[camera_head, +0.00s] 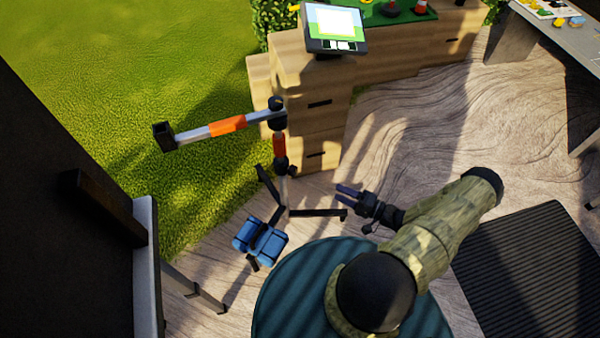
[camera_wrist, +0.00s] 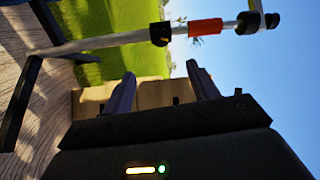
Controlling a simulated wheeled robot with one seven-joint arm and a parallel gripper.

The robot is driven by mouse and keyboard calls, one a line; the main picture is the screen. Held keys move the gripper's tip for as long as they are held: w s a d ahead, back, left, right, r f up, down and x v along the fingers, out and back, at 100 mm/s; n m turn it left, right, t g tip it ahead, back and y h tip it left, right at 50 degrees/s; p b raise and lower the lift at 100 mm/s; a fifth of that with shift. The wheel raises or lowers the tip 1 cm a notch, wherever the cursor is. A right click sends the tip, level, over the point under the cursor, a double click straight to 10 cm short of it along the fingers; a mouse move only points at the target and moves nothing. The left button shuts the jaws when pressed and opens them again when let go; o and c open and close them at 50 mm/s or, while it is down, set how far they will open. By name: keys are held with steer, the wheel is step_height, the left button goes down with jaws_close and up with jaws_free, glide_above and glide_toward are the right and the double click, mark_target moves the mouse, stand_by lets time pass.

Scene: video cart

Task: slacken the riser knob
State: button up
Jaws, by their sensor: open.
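The stand's riser (camera_head: 279,146) is an upright pole with an orange band, standing on splayed dark legs. A black collar (camera_head: 280,164) sits below the band, and a small dark knob (camera_head: 293,170) shows at its right side. In the wrist view the riser lies sideways across the top, with the lower collar (camera_wrist: 160,34) left of the orange band (camera_wrist: 205,27). The knob's shape cannot be told apart from the collar there. My gripper (camera_head: 343,191) is open and empty, right of the riser and apart from it. Its fingers (camera_wrist: 160,84) also show in the wrist view.
A boom (camera_head: 227,126) with an orange band reaches left from the riser's top. Wooden drawers (camera_head: 318,125) with a tablet (camera_head: 335,28) stand behind. A blue bag (camera_head: 260,241) lies by the stand's legs (camera_head: 318,212).

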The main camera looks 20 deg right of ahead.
mark_target(296, 172)
steer(key=shift+f+m, duration=0.1)
steer(key=shift+m, duration=0.2)
steer(key=m+b, duration=0.3)
steer(key=m, duration=0.3)
steer(key=m+b, duration=0.3)
steer(key=m, duration=0.4)
steer(key=w+m+b, duration=0.1)
steer(key=m+b, duration=0.2)
steer(key=m, duration=0.4)
steer(key=shift+a+r, duration=0.2)
steer(key=shift+a, duration=0.15)
steer(key=b+x, duration=0.3)
steer(key=x, duration=1.4)
steer(key=shift+w+a+f, duration=0.15)
